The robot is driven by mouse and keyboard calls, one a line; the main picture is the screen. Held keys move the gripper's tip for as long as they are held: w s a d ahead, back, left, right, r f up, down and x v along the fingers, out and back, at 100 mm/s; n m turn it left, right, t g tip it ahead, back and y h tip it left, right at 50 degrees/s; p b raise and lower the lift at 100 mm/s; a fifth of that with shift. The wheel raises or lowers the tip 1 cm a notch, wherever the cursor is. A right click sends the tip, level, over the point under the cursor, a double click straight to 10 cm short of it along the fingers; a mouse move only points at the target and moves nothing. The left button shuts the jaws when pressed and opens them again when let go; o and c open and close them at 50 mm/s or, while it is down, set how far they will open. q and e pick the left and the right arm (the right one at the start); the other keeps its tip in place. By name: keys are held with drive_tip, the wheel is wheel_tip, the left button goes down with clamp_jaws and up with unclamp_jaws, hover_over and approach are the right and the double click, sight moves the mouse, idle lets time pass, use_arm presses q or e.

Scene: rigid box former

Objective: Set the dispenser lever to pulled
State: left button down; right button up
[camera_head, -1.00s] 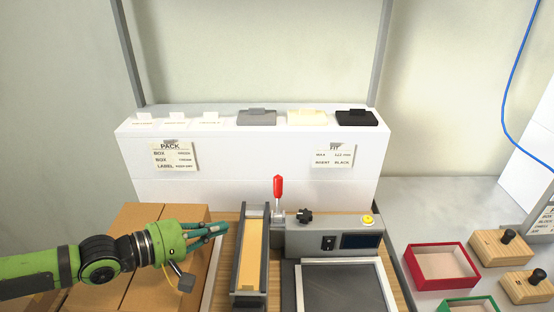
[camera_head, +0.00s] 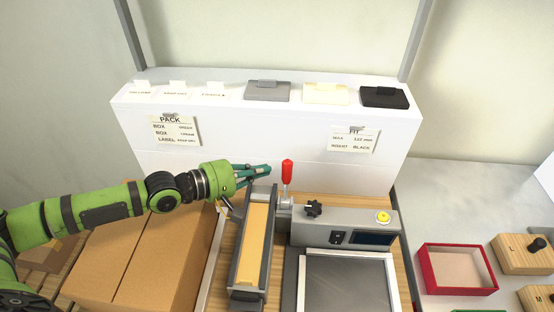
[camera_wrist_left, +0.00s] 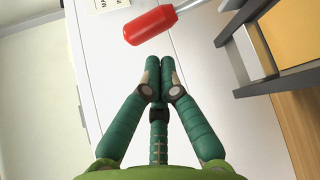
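The dispenser lever has a red handle (camera_head: 287,172) on a thin metal stem and stands about upright behind the dispenser (camera_head: 256,244), a grey channel with a yellow-tan strip. My left gripper (camera_head: 269,172) is just left of the red handle, fingers pointing at it, above the dispenser's back end. In the left wrist view the fingers (camera_wrist_left: 160,66) converge with tips together and nothing between them. The red handle (camera_wrist_left: 151,25) lies just beyond the tips, seemingly apart from them. My right gripper is not in view.
A grey machine with a black knob (camera_head: 313,208), yellow button (camera_head: 383,217) and dark plate stands right of the lever. A white shelf block (camera_head: 265,150) rises behind. Cardboard boxes (camera_head: 150,262) lie under my left arm. A red tray (camera_head: 455,270) is at the right.

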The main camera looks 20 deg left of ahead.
sight(286, 181)
use_arm(q)
drive_tip(key=x, duration=0.3)
drive_tip(key=shift+w+d+p, duration=0.2)
drive_tip(key=shift+w+p, duration=0.2)
drive_tip(key=shift+w+d+f, duration=0.2)
drive_tip(key=shift+w+d, duration=0.15)
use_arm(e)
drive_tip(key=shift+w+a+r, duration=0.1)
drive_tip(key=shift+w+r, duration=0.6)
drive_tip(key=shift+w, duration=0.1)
